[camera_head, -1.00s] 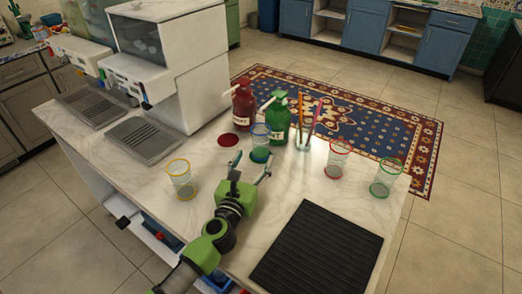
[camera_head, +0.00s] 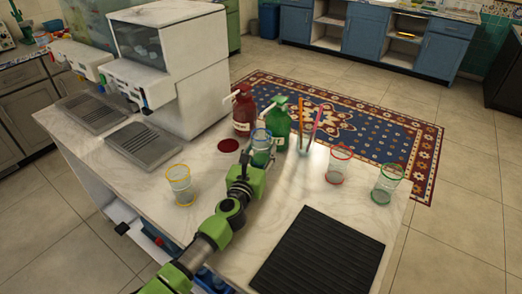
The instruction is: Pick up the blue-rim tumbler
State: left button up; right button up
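The blue-rim tumbler (camera_head: 262,141) is a clear cup with a blue rim and a teal lower part. It stands upright on the white marble counter (camera_head: 215,180), in front of the green pump bottle. My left gripper (camera_head: 259,157) is at the tumbler, its fingers around the lower part. The fingers and the cup's base overlap, so I cannot see whether they press on the glass. My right gripper is not in view.
A red pump bottle (camera_head: 242,112) and a green one (camera_head: 279,126) stand close behind. A yellow-rim tumbler (camera_head: 180,187) is left, red-rim (camera_head: 338,166) and green-rim (camera_head: 385,186) tumblers right. A straw holder (camera_head: 304,143) and black ribbed mat (camera_head: 320,256) are near.

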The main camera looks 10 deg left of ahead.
aim_at(258, 144)
pick_arm(q)
jog(key=c, duration=0.7)
jog(key=shift+o, duration=0.2)
jog(key=shift+r+p, duration=0.35)
jog(key=shift+r, duration=0.15)
notch_tip(258, 144, up, 3)
jog(key=shift+s+p, duration=0.1)
jog(key=shift+p, duration=0.85)
jog(key=s, duration=0.6)
jog(key=s+a+b, duration=0.1)
jog(key=s, duration=1)
jog(key=shift+s+a+f, duration=0.2)
jog(key=shift+s+f, duration=0.05)
jog(key=shift+s, duration=0.1)
